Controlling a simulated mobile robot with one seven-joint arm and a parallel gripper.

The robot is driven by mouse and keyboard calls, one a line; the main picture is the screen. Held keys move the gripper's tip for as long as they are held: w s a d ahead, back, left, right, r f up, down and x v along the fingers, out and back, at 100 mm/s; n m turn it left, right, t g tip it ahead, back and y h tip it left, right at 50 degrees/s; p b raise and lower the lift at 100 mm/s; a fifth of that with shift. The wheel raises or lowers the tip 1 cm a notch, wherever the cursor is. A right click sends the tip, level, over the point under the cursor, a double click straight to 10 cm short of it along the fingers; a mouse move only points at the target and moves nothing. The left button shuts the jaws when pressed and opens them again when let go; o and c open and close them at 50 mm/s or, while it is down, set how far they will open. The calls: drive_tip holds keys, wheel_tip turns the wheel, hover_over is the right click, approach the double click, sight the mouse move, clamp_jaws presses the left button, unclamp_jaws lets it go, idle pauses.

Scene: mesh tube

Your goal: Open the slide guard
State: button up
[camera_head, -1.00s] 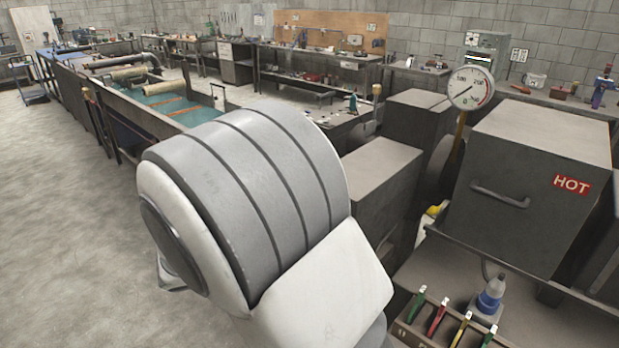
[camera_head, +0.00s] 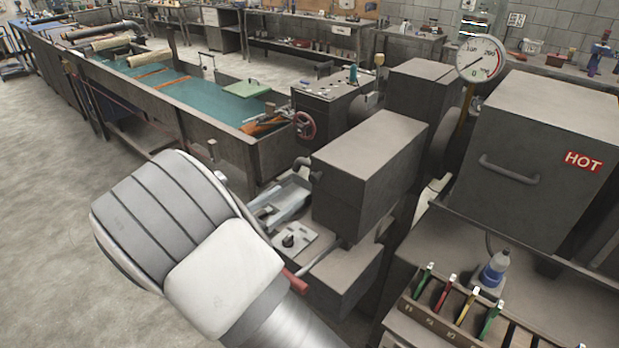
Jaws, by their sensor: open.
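No part in view is labelled as the slide guard, so I cannot tell for sure which one it is. A dark grey box-shaped cover (camera_head: 368,165) stands right of the middle, with a curved dark handle or pipe at its left end. It sits above a machine bed with a flat plate and small dark knob (camera_head: 289,240). A larger dark housing (camera_head: 535,170) with a bar handle and a red HOT label is at the right; its front looks shut. My arm's white and grey links fill the lower left and hide part of the machine. My gripper is out of view.
A dial gauge (camera_head: 481,58) stands beside the hot housing. A rack (camera_head: 450,315) of coloured-handled tools and a blue-and-grey bottle (camera_head: 494,270) are at the lower right. A long teal-filled trough (camera_head: 200,95) runs behind. Open floor (camera_head: 50,220) lies at the left.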

sight(312, 179)
drive_tip(key=p+x, duration=0.1)
drive_tip(key=x, duration=0.8)
drive_tip(key=shift+w+d, duration=0.1)
clamp_jaws()
idle(1.1)
